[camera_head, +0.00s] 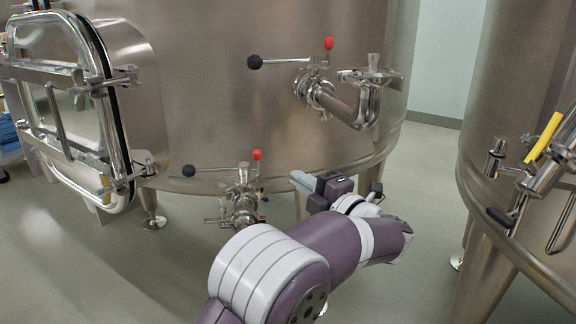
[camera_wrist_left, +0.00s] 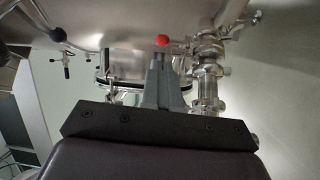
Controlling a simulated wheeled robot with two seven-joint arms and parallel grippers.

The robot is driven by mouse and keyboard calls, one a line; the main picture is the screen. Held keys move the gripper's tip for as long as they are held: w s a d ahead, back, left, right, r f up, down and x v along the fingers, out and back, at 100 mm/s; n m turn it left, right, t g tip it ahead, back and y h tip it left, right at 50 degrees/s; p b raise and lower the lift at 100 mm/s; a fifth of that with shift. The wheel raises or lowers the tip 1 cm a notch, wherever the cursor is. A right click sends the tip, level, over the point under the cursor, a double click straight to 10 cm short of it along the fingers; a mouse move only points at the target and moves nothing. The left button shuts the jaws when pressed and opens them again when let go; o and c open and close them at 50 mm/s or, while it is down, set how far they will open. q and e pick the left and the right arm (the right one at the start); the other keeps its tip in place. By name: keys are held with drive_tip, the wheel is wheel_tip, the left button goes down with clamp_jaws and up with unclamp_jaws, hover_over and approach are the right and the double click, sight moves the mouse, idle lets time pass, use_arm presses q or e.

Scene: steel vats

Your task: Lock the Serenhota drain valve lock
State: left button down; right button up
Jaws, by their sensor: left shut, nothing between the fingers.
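A lower steel valve (camera_head: 240,200) sits under the front of the central vat. It has a red-knobbed lock lever (camera_head: 257,156) standing up and a black-knobbed handle (camera_head: 189,171) reaching left. A similar upper valve (camera_head: 310,88) has its own red knob (camera_head: 328,43) and black knob (camera_head: 254,62). No name label is readable on either. My left gripper (camera_head: 300,182) is shut and empty, right of the lower valve and apart from it in the head view. In the left wrist view a red knob (camera_wrist_left: 162,40) shows just beyond the fingertips (camera_wrist_left: 161,62); contact cannot be told.
The vat's shiny hatch door (camera_head: 75,120) stands at the left. A second vat (camera_head: 500,90) at the right carries a valve with a yellow handle (camera_head: 544,137). Vat legs stand on the grey floor (camera_head: 90,270). Open floor lies at the front left.

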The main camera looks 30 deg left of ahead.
use_arm(q)
drive_tip(key=v, duration=0.3)
drive_tip(key=shift+s+d+r+p, duration=0.1)
drive_tip(key=shift+s+d+p, duration=0.05)
drive_tip(key=shift+d+p, duration=0.2)
